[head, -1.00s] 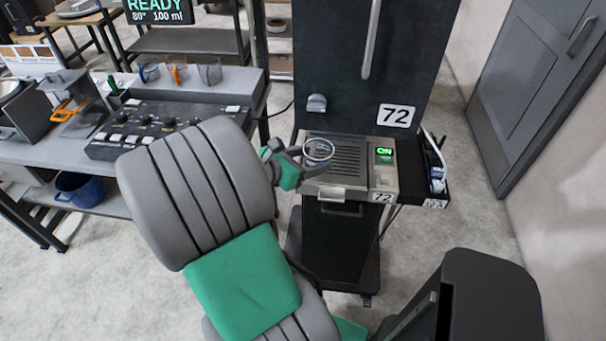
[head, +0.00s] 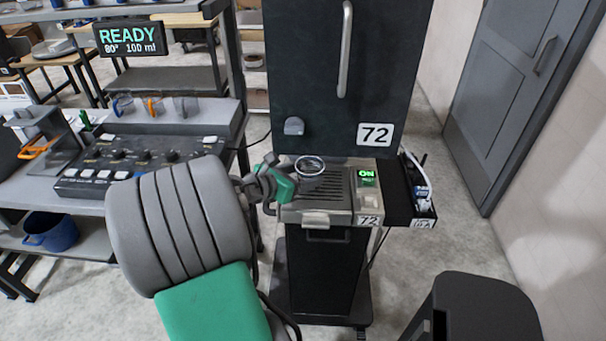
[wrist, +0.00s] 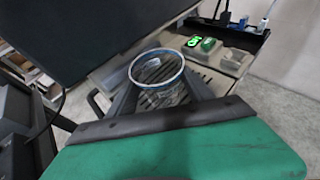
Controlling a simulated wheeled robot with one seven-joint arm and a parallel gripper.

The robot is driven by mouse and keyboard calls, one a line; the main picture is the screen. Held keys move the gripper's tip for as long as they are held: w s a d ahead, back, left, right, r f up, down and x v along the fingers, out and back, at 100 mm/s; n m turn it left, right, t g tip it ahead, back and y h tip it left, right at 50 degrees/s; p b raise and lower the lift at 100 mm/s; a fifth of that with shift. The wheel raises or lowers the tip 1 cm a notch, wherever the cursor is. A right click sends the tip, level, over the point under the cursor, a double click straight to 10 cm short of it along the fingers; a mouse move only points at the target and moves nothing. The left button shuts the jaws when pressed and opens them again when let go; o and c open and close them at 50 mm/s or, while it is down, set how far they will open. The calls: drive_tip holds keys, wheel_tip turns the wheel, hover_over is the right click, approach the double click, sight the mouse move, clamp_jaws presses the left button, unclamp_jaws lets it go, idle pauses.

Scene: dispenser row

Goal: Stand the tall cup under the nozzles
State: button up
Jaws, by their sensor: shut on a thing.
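The tall cup is a clear glass with a bluish rim (head: 310,165). It is at the left part of the slotted drip tray (head: 338,192) of the black machine marked 72. My gripper (head: 290,181) reaches in from the left and is shut on the cup. In the wrist view the cup (wrist: 157,75) is between the two dark fingers, and the tray's slots show through it. I cannot tell whether its base touches the tray. The nozzles are not clearly visible; a grey knob (head: 294,126) sits on the machine's front.
A lit green ON display (head: 367,178) is on the tray unit's right. A black side shelf (head: 408,200) holds cables and small items. On the left stands a bench with a control panel (head: 130,160), several small cups and a READY sign (head: 131,38). A dark bin-like object (head: 485,305) is at lower right.

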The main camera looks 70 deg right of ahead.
drive_tip(key=shift+f, duration=0.5)
drive_tip(key=o, duration=1.4)
